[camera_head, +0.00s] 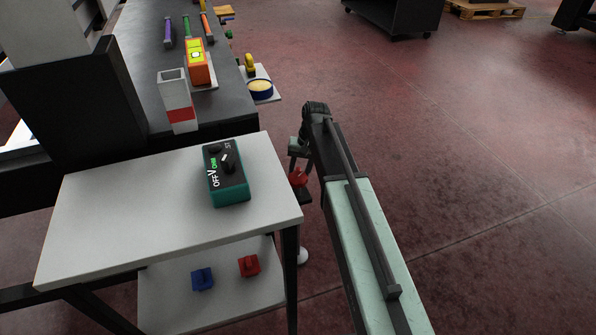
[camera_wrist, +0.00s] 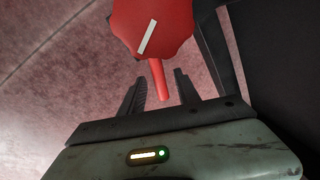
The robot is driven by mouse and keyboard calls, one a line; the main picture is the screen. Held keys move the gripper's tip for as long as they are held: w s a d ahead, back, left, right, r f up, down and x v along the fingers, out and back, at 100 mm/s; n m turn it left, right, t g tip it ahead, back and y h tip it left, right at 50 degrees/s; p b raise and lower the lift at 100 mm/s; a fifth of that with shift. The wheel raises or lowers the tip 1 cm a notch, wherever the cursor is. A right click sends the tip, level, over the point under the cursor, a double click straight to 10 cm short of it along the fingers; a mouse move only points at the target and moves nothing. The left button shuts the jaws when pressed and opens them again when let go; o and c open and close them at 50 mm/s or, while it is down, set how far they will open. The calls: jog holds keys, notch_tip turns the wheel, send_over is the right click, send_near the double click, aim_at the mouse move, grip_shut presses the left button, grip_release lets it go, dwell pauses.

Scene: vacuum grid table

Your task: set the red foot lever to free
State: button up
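The red foot lever (camera_wrist: 152,25) fills the top of the wrist view: a round scalloped red head with a slanted white line, and a thin red bar (camera_wrist: 159,80) pointing down toward my gripper. My gripper (camera_wrist: 161,84) is open, with one dark finger on each side of the bar. The bar looks apart from both fingers; I cannot tell its depth between them. No free marking is readable.
The white table (camera_head: 100,215) carries a green box (camera_head: 228,190) with a black dial. A lower shelf (camera_head: 170,310) holds a blue block (camera_head: 203,279) and a red block (camera_head: 249,265). A dark table leg (camera_head: 291,270) stands close by.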

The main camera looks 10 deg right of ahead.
notch_tip(320, 180, up, 8)
jog(key=d+p, duration=0.1)
jog(key=p, duration=0.6)
jog(key=shift+d+f+p, duration=0.15)
jog(key=shift+d+p, duration=0.1)
jog(key=shift+p, duration=0.05)
jog(key=shift+s, duration=0.1)
